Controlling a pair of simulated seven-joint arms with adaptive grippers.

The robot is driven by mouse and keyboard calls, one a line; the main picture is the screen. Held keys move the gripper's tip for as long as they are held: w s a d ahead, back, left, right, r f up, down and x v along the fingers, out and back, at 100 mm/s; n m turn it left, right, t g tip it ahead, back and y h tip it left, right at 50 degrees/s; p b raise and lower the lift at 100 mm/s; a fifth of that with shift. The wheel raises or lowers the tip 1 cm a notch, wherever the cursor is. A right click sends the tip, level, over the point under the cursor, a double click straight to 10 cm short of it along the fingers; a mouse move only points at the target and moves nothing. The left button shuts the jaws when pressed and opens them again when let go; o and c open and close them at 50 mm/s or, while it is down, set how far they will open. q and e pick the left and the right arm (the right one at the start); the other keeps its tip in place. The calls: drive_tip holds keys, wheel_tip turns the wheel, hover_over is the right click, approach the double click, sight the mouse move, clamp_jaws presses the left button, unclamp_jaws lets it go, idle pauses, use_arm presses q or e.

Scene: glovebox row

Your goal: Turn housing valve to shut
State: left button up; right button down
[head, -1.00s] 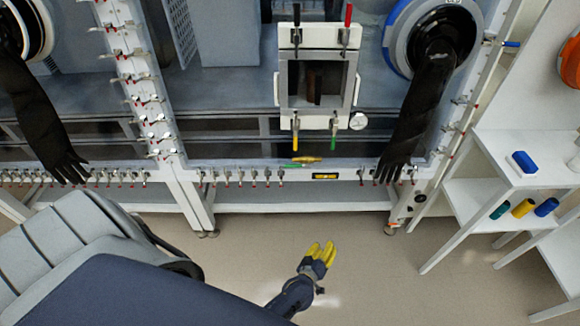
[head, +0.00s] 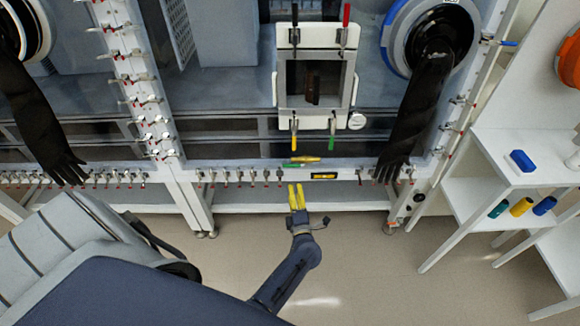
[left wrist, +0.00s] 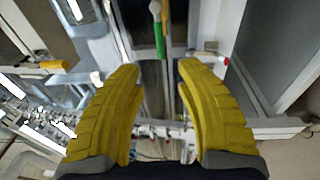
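In the head view, a small brass-coloured fitting (head: 305,159) with a thin green bar (head: 291,165) beside it sits on the lower front beam below the small door; it looks like the housing valve, but is too small to be sure. My left gripper (head: 296,188) is just in front of and below it, fingers pointing toward the glovebox, apart from the fitting. In the left wrist view the two yellow fingers (left wrist: 160,90) stand apart with nothing between them. A green handle (left wrist: 159,38) shows beyond them; I cannot tell which part it belongs to. My right gripper is not in view.
The small door (head: 354,90) has yellow (head: 294,131) and green (head: 333,128) clamp handles at its bottom. Several small taps line the beam. A black glove (head: 416,110) hangs to the right. A white shelf (head: 490,200) stands farther right. The floor in front is clear.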

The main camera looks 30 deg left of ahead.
sight(290, 166)
use_arm(q)
drive_tip(key=x, duration=1.2)
drive_tip(key=shift+w+a, duration=0.15)
drive_tip(key=shift+w, duration=0.05)
drive_tip(key=shift+r, duration=0.1)
drive_tip(key=shift+c, duration=0.3)
clamp_jaws()
